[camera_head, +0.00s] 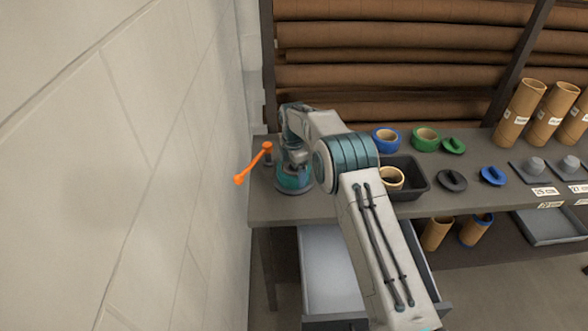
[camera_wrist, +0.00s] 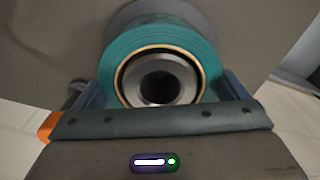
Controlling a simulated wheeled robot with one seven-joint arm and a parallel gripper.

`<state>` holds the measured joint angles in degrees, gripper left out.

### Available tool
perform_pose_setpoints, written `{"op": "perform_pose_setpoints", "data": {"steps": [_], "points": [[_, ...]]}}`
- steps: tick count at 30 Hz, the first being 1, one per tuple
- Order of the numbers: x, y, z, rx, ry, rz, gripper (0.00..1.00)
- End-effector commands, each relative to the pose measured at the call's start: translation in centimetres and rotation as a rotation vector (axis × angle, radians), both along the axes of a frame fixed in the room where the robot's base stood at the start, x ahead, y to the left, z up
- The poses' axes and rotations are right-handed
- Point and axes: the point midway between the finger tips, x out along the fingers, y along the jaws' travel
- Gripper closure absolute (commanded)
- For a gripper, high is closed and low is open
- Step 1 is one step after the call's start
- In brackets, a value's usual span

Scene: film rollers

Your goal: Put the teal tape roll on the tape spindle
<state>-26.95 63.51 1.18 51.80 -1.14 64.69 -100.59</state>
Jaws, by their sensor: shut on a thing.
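The teal tape roll (camera_wrist: 160,50) fills the middle of the wrist view, lying flat between the two fingers of my gripper (camera_wrist: 160,78), which is shut on it. In the head view the roll (camera_head: 292,178) shows partly under my wrist at the left end of the bench. A grey round part with a dark centre, seemingly the tape spindle (camera_wrist: 160,82), shows inside the roll's bore. A grey round base (camera_head: 293,190) lies below the roll in the head view. I cannot tell how far down around the spindle the roll sits.
An orange lever (camera_head: 254,163) stands just left of my gripper, close to the wall. Right of my arm are a black tray (camera_head: 412,185) with a tan-cored roll, a blue roll (camera_head: 386,140) and a green roll (camera_head: 425,138). An open drawer (camera_head: 330,262) is below.

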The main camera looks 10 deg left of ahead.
Motion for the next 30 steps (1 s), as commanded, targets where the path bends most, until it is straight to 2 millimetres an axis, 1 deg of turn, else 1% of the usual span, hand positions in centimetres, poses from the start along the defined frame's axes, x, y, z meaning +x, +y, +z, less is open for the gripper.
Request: {"op": "perform_pose_setpoints", "data": {"steps": [3,4,5,11,16,20,27,30], "points": [[0.0,0.0,-0.4,0.0,0.0,0.0,0.36],[0.0,0.0,-0.4,0.0,0.0,0.0,0.03],[0.0,0.0,-0.3,0.0,0.0,0.0,0.0],[0.0,0.0,-0.3,-0.001,0.001,0.0,0.0],[0.0,0.0,0.7,0.001,-0.001,0.0,0.0],[0.1,0.0,3.1,0.002,-0.004,0.0,0.0],[0.1,0.0,8.3,0.002,-0.002,0.0,0.0],[0.1,0.0,10.0,0.0,-0.001,0.0,0.0]]}}
